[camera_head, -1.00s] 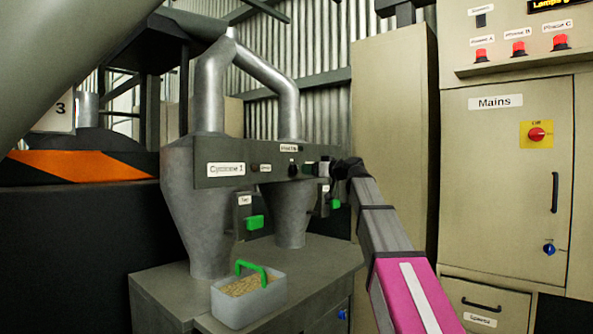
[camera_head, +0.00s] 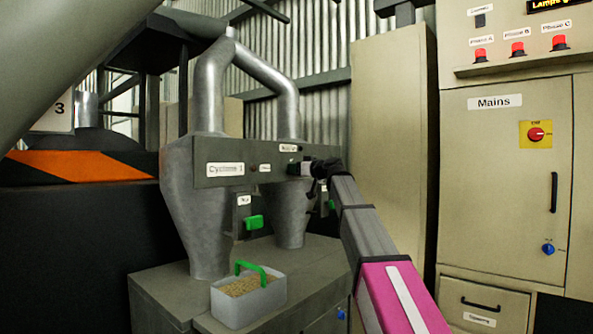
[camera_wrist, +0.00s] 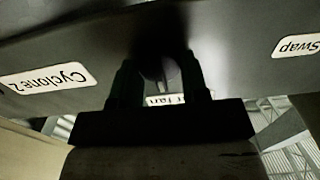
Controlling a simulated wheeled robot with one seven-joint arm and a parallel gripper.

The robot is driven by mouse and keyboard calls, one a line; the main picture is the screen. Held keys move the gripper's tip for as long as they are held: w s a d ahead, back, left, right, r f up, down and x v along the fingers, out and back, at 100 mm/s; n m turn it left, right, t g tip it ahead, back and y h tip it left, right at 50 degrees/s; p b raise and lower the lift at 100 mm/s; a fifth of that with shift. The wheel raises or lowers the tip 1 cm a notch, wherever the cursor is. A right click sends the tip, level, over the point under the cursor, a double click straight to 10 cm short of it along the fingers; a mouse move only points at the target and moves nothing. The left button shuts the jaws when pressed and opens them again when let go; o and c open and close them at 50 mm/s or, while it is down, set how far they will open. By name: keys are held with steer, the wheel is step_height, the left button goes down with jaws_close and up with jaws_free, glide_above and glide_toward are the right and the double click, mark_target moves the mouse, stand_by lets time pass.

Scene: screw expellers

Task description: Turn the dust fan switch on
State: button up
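The grey control panel (camera_head: 215,180) runs across the cyclones and carries a small white label (camera_head: 290,148), too small to read surely, above my gripper's end. In the wrist view, which is upside down, a label ending in "t fan" (camera_wrist: 166,100) is partly hidden behind my gripper. A dark rounded knob (camera_wrist: 158,72) shows between the fingers, in deep shadow; its setting cannot be read. My gripper (camera_wrist: 158,84) is at the panel with its fingers apart, one on each side of the knob. In the head view my gripper (camera_head: 305,168) hides the knob.
A "Cyclone 2" label (camera_wrist: 48,80) and a "Swap" label (camera_wrist: 298,46) flank the knob. A bin with a green handle (camera_head: 248,300) stands on the grey base below. The Mains cabinet (camera_head: 500,190) is at the right.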

steer(key=shift+c, duration=0.5)
steer(key=shift+m, duration=0.3)
steer(key=m, duration=0.5)
steer(key=shift+d, duration=0.1)
steer(key=m, duration=0.6)
steer(key=shift+w+f, duration=0.1)
steer(key=shift+f, duration=0.05)
steer(key=shift+m, duration=0.3)
steer(key=o, duration=0.9)
steer(key=shift+d, duration=0.1)
